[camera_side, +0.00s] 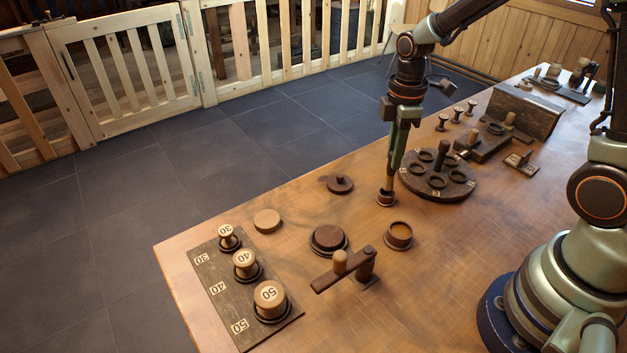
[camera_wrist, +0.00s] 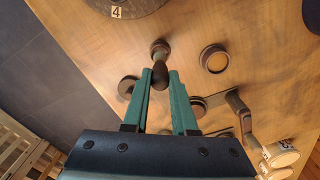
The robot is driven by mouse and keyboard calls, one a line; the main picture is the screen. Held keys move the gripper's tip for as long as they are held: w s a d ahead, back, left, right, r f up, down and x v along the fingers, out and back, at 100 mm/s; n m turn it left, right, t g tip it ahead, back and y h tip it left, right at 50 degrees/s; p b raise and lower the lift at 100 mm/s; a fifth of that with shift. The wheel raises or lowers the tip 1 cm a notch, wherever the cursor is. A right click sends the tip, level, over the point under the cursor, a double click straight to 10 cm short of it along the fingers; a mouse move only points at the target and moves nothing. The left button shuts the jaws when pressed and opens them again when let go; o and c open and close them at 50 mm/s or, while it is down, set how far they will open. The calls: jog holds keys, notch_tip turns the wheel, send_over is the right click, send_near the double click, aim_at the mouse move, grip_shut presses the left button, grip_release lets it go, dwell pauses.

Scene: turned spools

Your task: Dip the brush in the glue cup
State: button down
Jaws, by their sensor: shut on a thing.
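My gripper (camera_side: 391,172) points straight down and is shut on the brush (camera_side: 388,184), a slim brown-handled piece. In the wrist view the brush (camera_wrist: 160,76) shows between the two green fingers. Its lower end meets a small dark round holder (camera_side: 386,199) on the table; how deep it sits inside I cannot tell. The glue cup (camera_side: 399,235), a low dark ring with a tan inside, stands apart, nearer the side camera. It also shows in the wrist view (camera_wrist: 214,59), to the right of the brush.
A numbered round rack (camera_side: 438,174) stands close right of my gripper. A dark disc with a knob (camera_side: 340,184), a dark round pot (camera_side: 329,239), a wooden lever stand (camera_side: 343,271) and a board with numbered spools (camera_side: 243,285) lie to the left. Bare table lies between holder and cup.

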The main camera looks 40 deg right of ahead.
jog(key=shift+r, duration=1.9)
jog(key=s+a+r+g, duration=0.2)
jog(key=s+a+g, duration=0.2)
jog(key=s+a, duration=0.2)
notch_tip(320, 180, down, 6)
jog(key=shift+s+f, duration=0.15)
jog(key=shift+s, duration=0.1)
jog(key=shift+f, duration=0.65)
dwell(2.0)
notch_tip(320, 180, up, 7)
dwell(0.9)
dwell(0.4)
